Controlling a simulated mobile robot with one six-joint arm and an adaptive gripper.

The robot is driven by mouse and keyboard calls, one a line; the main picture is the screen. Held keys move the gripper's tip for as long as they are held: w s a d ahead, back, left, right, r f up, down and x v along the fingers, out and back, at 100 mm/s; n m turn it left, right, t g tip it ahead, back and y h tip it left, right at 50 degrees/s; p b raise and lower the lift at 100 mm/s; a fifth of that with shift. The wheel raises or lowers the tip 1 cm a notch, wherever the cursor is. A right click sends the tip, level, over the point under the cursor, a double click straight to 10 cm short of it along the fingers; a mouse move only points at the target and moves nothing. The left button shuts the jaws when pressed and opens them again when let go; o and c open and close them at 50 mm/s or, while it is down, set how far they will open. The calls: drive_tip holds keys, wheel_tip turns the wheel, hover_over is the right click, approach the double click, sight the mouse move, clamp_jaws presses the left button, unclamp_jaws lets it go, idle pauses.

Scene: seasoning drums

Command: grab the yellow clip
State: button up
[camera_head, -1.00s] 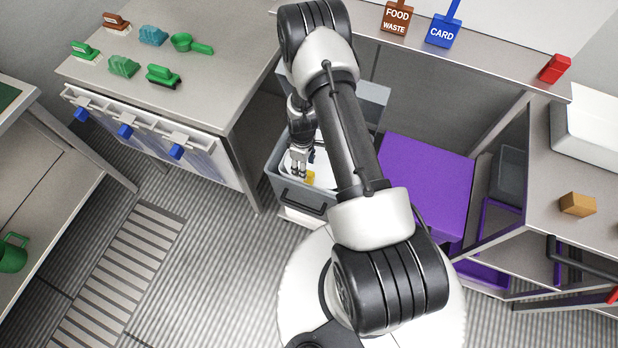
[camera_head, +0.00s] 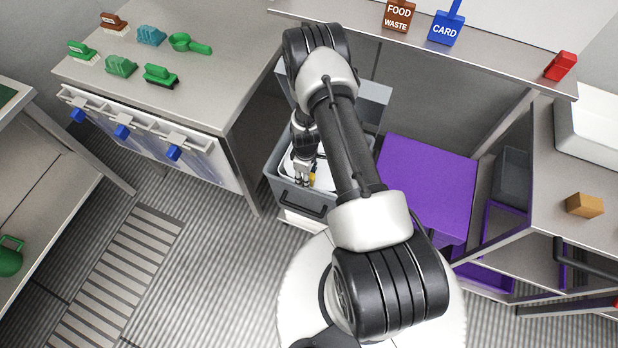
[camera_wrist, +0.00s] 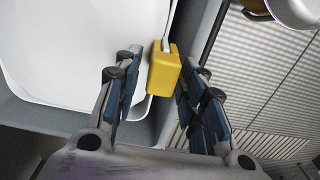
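The yellow clip (camera_wrist: 164,72) is a small yellow block with a pale metal part on top. In the wrist view it sits by the rim of a grey bin (camera_wrist: 208,35), beside a white tray or container (camera_wrist: 75,50). My gripper (camera_wrist: 160,88) is open, with its blue-padded fingers on either side of the clip. The right finger looks very near the clip and a gap shows on the left; I cannot tell whether either touches. In the head view the clip (camera_head: 313,180) is partly hidden by my gripper (camera_head: 304,183) inside the grey bin.
A purple-topped box (camera_head: 428,185) stands right of the bin. A steel counter (camera_head: 215,75) with several brushes and a green scoop is at left. A shelf (camera_head: 480,45) with food waste and card signs runs behind. Open ribbed floor (camera_head: 190,270) lies in front.

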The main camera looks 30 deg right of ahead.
drive_tip(key=c, duration=0.7)
